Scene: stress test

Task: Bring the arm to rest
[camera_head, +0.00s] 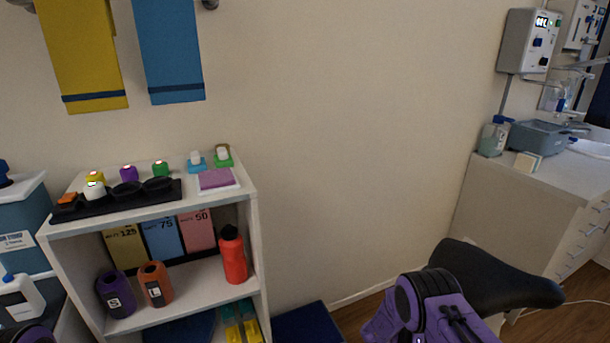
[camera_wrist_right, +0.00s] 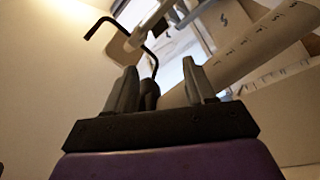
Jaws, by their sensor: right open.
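My right arm (camera_head: 430,305), purple with black joints, comes up from the bottom edge at the lower right in the head view, in front of the wall and floor. Its black part stretches to the right, towards the white cabinet. My right gripper (camera_wrist_right: 159,66) shows in the right wrist view with two grey fingers standing apart on a dark base. It is open. A thin black bent rod (camera_wrist_right: 125,30) shows beyond the fingers; I cannot tell how far off it is. My left gripper is not in view.
A white shelf unit (camera_head: 255,225) at the left bears small bottles, boxes and a red bottle (camera_head: 234,258). A white drawer cabinet (camera_head: 520,205) at the right carries a grey basin (camera_head: 540,137). Blue and yellow cloths hang above. The wall between is bare.

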